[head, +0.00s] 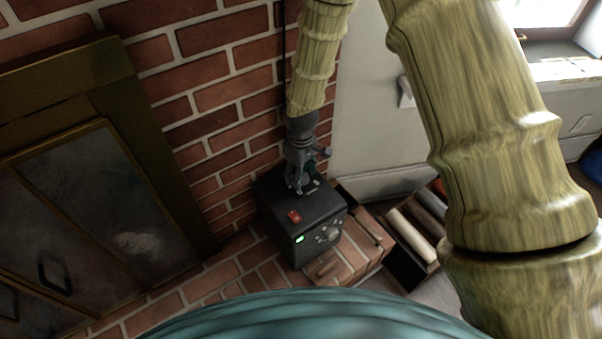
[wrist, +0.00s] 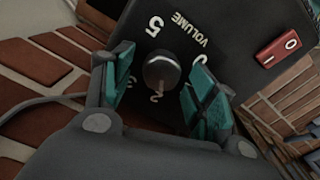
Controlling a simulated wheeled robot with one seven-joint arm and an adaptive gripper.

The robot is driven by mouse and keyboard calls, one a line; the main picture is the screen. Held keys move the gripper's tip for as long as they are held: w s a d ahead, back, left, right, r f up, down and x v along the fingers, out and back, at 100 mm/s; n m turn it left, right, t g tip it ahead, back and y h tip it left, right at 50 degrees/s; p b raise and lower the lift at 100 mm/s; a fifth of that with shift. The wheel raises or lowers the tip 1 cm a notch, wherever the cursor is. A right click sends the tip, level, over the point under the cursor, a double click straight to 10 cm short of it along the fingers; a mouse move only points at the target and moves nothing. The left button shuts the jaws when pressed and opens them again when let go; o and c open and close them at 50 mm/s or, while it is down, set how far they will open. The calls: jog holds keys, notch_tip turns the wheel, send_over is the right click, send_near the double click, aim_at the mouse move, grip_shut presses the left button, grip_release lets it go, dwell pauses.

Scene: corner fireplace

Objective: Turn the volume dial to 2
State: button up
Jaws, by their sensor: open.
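The black box (head: 272,197) stands on the brick ledge, and its top face fills the upper part of the wrist view (wrist: 235,18). On that face is a dark round volume dial (wrist: 162,72), with the word VOLUME and white numerals around it. A 5 lies above the dial, and a numeral below it looks like a 2. Which mark the dial points at is not clear. My gripper (wrist: 163,64) is open, its teal pads on either side of the dial with gaps visible. In the head view my gripper (head: 299,184) points down at the box top and hides the dial.
A red rocker switch (wrist: 280,47) sits on the box top, right of the dial. The box front has a green light (head: 300,239) and several small knobs (head: 328,235). A brick wall (head: 225,90) rises close behind; a wood crate (head: 413,240) stands right.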

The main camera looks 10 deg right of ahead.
jog(key=c, duration=1)
jog(key=shift+c, duration=0.2)
jog(key=shift+r, duration=0.1)
jog(key=shift+m+p, duration=0.6)
jog(key=shift+p, duration=0.2)
jog(key=o, duration=1)
jog(key=shift+o, duration=0.2)
